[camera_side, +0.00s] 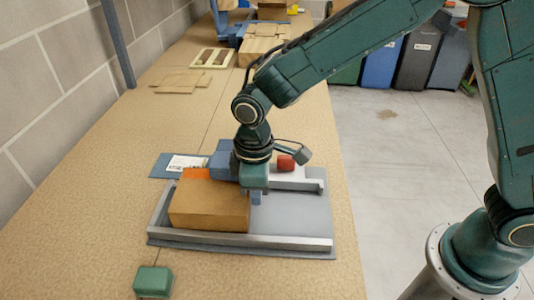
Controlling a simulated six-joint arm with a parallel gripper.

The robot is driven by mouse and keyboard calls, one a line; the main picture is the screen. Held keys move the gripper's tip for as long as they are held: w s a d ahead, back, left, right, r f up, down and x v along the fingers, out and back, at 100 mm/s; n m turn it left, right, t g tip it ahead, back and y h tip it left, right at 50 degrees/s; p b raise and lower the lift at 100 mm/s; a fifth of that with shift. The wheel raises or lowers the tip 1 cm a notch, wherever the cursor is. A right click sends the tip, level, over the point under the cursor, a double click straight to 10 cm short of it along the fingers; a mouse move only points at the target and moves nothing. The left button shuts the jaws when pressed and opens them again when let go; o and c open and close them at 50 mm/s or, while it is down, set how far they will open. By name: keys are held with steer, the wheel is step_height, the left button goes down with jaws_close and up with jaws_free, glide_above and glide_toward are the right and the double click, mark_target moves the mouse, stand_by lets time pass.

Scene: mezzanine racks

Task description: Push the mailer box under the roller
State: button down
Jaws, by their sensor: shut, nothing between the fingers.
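The mailer box (209,208) is a brown carton lying on a grey tray-like fixture (290,213) with raised metal rails. An orange patch (197,174) shows at its far edge. My gripper (256,198) is shut and points down at the right side of the box, very close to it; I cannot tell whether it touches. A blue-grey block (223,160) behind the box, partly hidden by my wrist, may be the roller's housing; the roller itself I cannot make out clearly.
A red knob-like piece (286,162) sits behind my gripper on the right. A green block (153,281) lies at the front left. Flat cardboard pieces (180,82) and pallets lie farther back. A blue post (118,45) stands at the left wall. The table's left side is clear.

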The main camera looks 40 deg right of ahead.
steer(key=shift+w+a, duration=1)
steer(key=shift+a, duration=0.15)
steer(key=shift+s+d, duration=0.1)
steer(key=shift+d, duration=0.05)
steer(key=shift+s+d, duration=1.1)
steer(key=shift+d, duration=0.15)
steer(key=shift+s+d+r, duration=0.15)
steer(key=shift+d+r, duration=0.05)
step_height(320, 180, up, 10)
steer(key=shift+f, duration=0.2)
